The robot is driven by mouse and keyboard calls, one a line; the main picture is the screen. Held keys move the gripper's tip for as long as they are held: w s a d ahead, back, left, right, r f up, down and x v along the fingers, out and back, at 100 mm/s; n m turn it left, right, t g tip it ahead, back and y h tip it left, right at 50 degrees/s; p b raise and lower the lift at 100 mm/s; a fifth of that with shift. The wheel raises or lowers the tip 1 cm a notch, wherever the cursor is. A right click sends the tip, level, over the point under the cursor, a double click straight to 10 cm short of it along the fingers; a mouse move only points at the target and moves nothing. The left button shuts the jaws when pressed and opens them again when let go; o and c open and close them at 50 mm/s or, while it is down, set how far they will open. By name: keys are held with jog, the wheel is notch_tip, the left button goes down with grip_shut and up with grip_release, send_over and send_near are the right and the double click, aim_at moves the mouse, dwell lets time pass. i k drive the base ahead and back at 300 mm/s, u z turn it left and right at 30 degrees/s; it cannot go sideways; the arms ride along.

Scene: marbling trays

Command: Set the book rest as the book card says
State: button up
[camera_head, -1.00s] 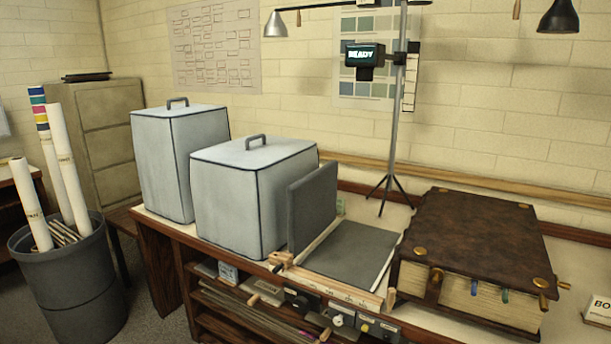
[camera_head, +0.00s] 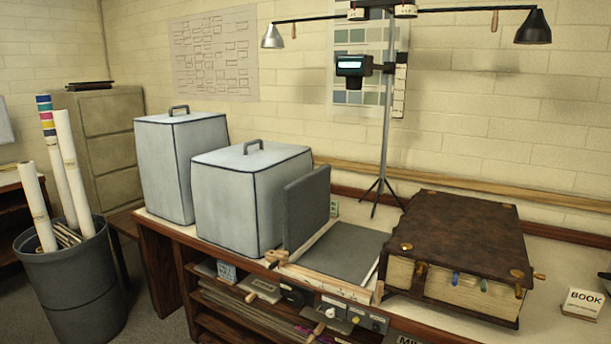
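The book rest (camera_head: 345,251) stands on the bench, with a grey flat bed, a grey upright board (camera_head: 307,208) at its left and a pale wooden frame along its front. A wooden handle (camera_head: 277,256) sits at its front left corner. A thick brown book (camera_head: 455,240) with brass corners and coloured tabs lies closed just right of the rest. A white card reading "BOOK" (camera_head: 582,303) stands at the far right; its smaller print is too small to read. My gripper is not in view.
Two pale blue covered boxes (camera_head: 250,197) stand left of the rest. A stand (camera_head: 386,130) behind it carries two lamps and a small display. A bin of paper rolls (camera_head: 70,285) stands on the floor at left.

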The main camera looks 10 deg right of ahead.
aim_at(307, 200)
jog(key=z, duration=1.4)
jog(key=k, duration=0.1)
jog(key=u, duration=2.35)
jog(key=i, duration=1.05)
jog(key=z, duration=0.9)
